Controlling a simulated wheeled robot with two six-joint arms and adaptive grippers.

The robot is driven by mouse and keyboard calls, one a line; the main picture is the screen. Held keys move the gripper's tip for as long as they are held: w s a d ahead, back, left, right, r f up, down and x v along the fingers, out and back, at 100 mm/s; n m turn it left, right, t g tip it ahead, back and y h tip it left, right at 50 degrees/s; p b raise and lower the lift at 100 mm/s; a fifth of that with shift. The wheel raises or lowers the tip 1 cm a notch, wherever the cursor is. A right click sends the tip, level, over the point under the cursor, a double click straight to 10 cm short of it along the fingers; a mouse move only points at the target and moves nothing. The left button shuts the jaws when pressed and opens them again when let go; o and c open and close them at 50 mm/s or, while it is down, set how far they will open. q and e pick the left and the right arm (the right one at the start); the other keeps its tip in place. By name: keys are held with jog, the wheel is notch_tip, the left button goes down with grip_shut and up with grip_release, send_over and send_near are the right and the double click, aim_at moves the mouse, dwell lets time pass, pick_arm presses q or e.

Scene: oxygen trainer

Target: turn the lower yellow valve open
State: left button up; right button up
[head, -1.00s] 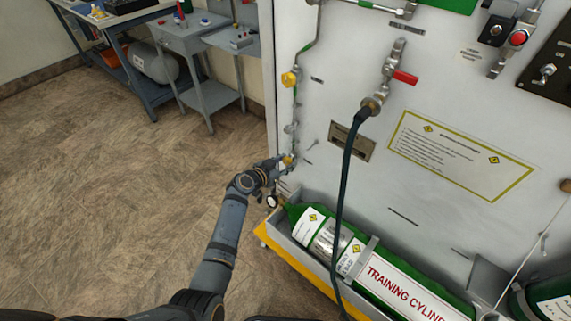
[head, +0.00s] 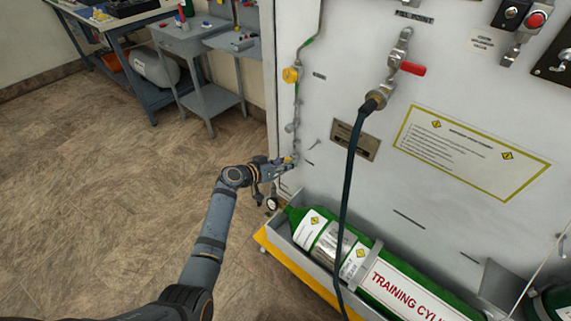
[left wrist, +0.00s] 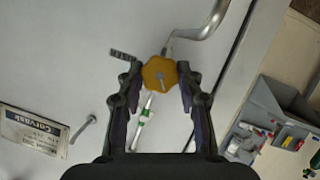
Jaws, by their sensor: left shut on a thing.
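The lower yellow valve (left wrist: 160,74) is a small lobed knob on a pipe on the white panel. In the left wrist view it sits between the fingertips of my left gripper (left wrist: 158,88), which is shut on it. In the head view my left gripper (head: 284,163) is at the panel's lower left edge and mostly hides this valve. The upper yellow valve (head: 291,75) is higher on the same pipe run. My right gripper is not in view.
A green training cylinder (head: 333,243) lies in a tray below the panel. A dark hose (head: 350,180) hangs from a fitting with a red lever (head: 413,69). A grey cart (head: 190,45) stands behind. The floor (head: 110,180) at left is clear.

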pick_arm(q)
jog(key=o, duration=1.2)
jog(key=shift+c, duration=0.2)
jog(key=shift+a, duration=0.1)
jog(key=v, duration=1.2)
